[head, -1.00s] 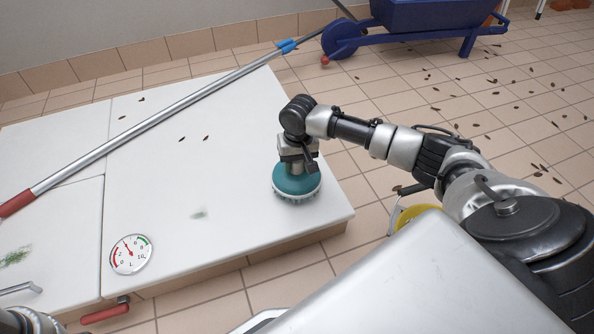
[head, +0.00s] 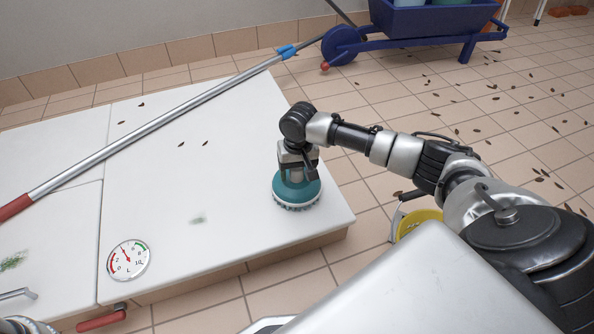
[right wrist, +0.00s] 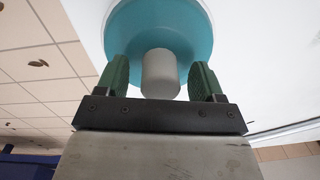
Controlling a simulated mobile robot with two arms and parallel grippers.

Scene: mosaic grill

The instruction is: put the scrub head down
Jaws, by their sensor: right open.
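The scrub head (head: 297,191) is a teal disc with a bristle rim and a grey stub. It rests on the white top (head: 240,140) near its right edge. My right gripper (head: 299,172) is directly above it. In the right wrist view the scrub head (right wrist: 160,28) fills the top, and its grey stub (right wrist: 161,75) stands between the two green fingers of my right gripper (right wrist: 161,78). A gap shows on each side of the stub, so the gripper is open around it. My left gripper is not in view; only a bit of arm shows at the bottom left.
A long pole (head: 160,122) with a red grip lies across the white top. A round gauge (head: 128,260) and green smudges (head: 198,220) are on it. A blue cart (head: 420,20) stands behind. A yellow object (head: 418,222) is on the tiled floor to the right.

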